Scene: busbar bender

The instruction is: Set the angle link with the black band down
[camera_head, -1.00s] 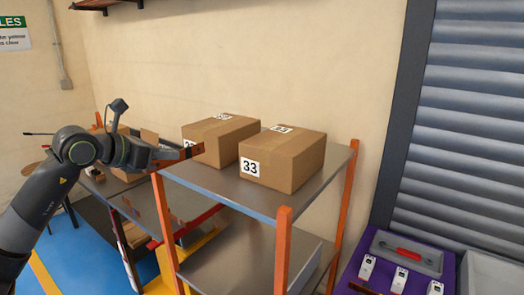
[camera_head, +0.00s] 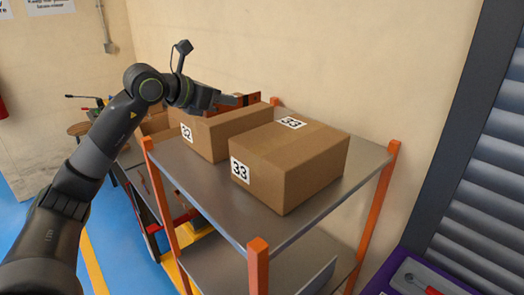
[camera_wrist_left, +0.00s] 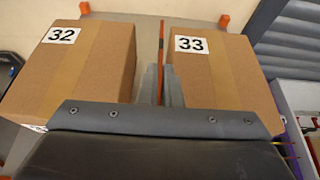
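My left gripper (camera_head: 230,99) reaches in from the left above the shelf rack, over the box labelled 32. In the left wrist view the gripper (camera_wrist_left: 161,88) is shut on a thin orange-copper piece, the angle link (camera_wrist_left: 162,32), seen nearly edge-on between the fingers. A dark band shows on it beyond the fingertips. In the head view the link (camera_head: 252,98) shows as an orange strip at the fingertips, partly hidden by them. In the wrist view it lines up with the gap between the two boxes. My right gripper is not in view.
Box 32 (camera_head: 222,132) and box 33 (camera_head: 290,165) stand on the top shelf (camera_head: 330,205) of an orange-posted rack. Bare shelf lies in front and right of box 33. A purple surface (camera_head: 392,275) is at lower right, beside a grey shutter (camera_head: 488,150).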

